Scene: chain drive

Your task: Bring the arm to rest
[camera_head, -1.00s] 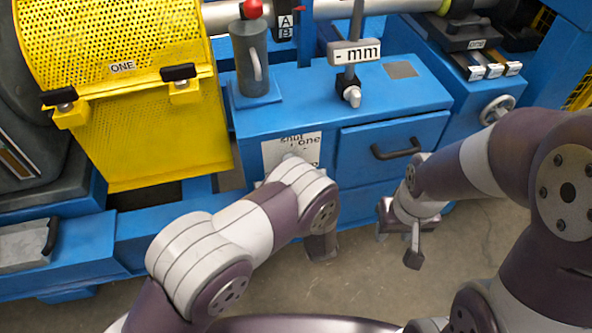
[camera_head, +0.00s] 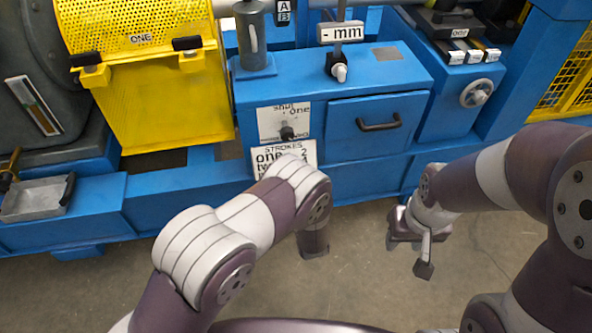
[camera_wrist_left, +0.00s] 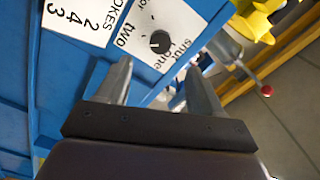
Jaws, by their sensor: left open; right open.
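My left arm (camera_head: 215,250) comes in from the lower left and bends over the floor in front of the blue machine. Its gripper fingers are hidden in the head view. In the left wrist view my left gripper (camera_wrist_left: 158,82) is open with nothing between its fingers; the blue panel lies beyond them. My right arm (camera_head: 500,175) comes in from the right. My right gripper (camera_head: 411,252) points down over the floor, open and empty, apart from the machine front.
The blue machine (camera_head: 390,75) spans the back, with a yellow guard (camera_head: 165,105), a drawer handle (camera_head: 379,123), a handwheel (camera_head: 477,93) and a black knob (camera_head: 287,133). The knob also shows in the left wrist view (camera_wrist_left: 160,42). Bare floor (camera_head: 360,280) lies in front.

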